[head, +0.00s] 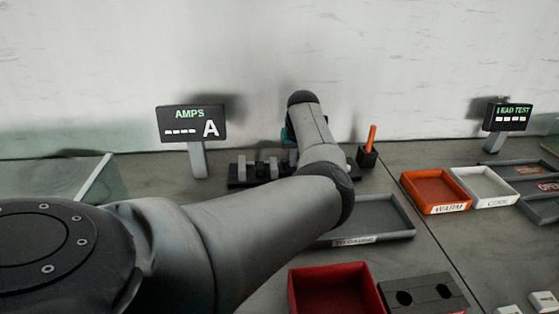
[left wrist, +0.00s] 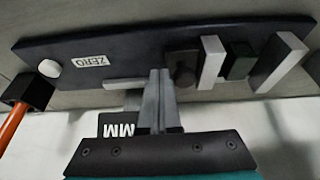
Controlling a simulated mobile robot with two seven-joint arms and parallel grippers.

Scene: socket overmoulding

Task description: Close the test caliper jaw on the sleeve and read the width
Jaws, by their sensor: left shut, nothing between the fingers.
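The test caliper is a dark bar (head: 236,181) with upright pale blocks, at the back of the bench in the head view. In the left wrist view its bar (left wrist: 130,50) carries a ZERO label (left wrist: 91,60) and a white button (left wrist: 50,68). A pale jaw block (left wrist: 211,62) and another pale block (left wrist: 279,62) stand on it. A dark greenish block (left wrist: 239,62) sits between them; I cannot tell if it is the sleeve. My left gripper (left wrist: 159,77) is shut and empty, its fingertips by the bar's middle. In the head view my arm hides the fingertips. My right gripper is out of view.
An AMPS display (head: 191,124) stands left of the caliper. A black holder (head: 367,157) with an orange-handled tool (head: 372,136) is close at its right. Grey (head: 402,229), red (head: 294,290), orange WARM (head: 432,208) and white COOL (head: 484,204) trays lie nearer and right. The wall is close behind.

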